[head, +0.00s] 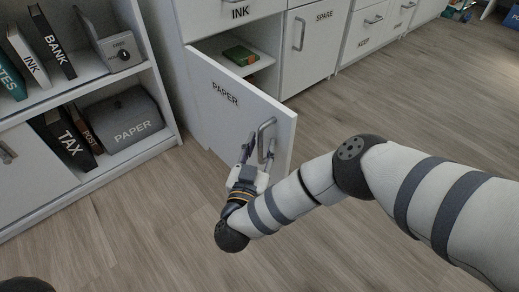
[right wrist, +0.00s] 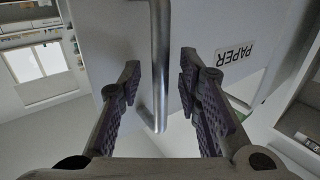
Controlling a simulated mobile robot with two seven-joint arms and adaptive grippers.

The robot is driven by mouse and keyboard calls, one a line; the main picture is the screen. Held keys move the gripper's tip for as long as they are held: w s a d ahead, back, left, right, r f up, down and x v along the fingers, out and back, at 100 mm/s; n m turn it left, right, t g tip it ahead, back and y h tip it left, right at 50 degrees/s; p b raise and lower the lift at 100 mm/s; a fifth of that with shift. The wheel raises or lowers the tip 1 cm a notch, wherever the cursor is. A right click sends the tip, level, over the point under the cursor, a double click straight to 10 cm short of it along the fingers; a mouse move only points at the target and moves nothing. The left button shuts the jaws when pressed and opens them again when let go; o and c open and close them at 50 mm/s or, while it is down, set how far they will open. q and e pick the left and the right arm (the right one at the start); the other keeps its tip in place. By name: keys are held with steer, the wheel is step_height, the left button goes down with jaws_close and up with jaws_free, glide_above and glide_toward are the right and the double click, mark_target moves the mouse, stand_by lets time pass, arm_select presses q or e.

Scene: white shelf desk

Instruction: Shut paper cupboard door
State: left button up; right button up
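The white paper cupboard door (head: 222,112), labelled PAPER, stands wide open, its free edge swung out toward me over the floor. A metal bar handle (head: 266,141) is on its outer face near the free edge. My right gripper (head: 251,150) is at the handle. In the right wrist view the handle (right wrist: 158,65) runs between the two spread fingers of that gripper (right wrist: 158,85), with gaps on both sides. The PAPER label (right wrist: 235,52) shows upside down there. My left gripper is not in view; a dark rounded part shows at the bottom left of the head view.
The open cupboard holds a green book (head: 240,55) on its shelf. A SPARE door (head: 308,45) to the right is shut. A bookshelf (head: 165,133) with books and a grey PAPER box (head: 128,118) stands at left. The wooden floor (head: 150,230) in front is clear.

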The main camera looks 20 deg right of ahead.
steer(key=shift+w, duration=0.1)
jaws_close()
steer(key=shift+d, duration=0.1)
